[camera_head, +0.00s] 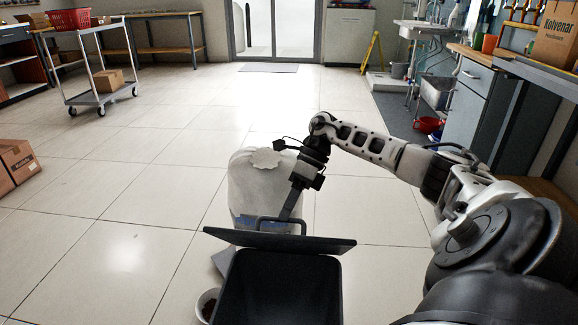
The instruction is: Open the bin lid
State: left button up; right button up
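The dark bin (270,290) stands at the bottom centre of the head view, and its black inside shows. Its dark lid (275,241) is tipped up at the far side, seen nearly edge-on. A bar handle (268,220) stands out from the lid's far side. My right gripper (287,212) points down at this handle, with its fingertips at or touching the bar. The fingers are seen edge-on, so I cannot tell if they are closed on it. My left gripper is out of view.
A small bowl (207,305) is on the floor left of the bin. Cardboard boxes (17,160) and a cart (101,97) are farther left. A grey cabinet (475,110) stands at right. Much tiled floor is clear.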

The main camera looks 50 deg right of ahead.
jog(key=shift+d, duration=0.1)
pick_arm(q)
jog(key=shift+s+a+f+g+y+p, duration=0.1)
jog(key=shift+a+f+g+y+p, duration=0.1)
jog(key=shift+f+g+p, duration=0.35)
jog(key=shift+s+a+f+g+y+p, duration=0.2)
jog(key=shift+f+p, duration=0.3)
jog(key=shift+p, duration=0.45)
pick_arm(e)
jog(key=v, duration=1.5)
jog(key=shift+d+r, duration=0.2)
jog(key=shift+r, duration=0.15)
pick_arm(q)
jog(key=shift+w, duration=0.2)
pick_arm(e)
jog(key=shift+s, duration=0.1)
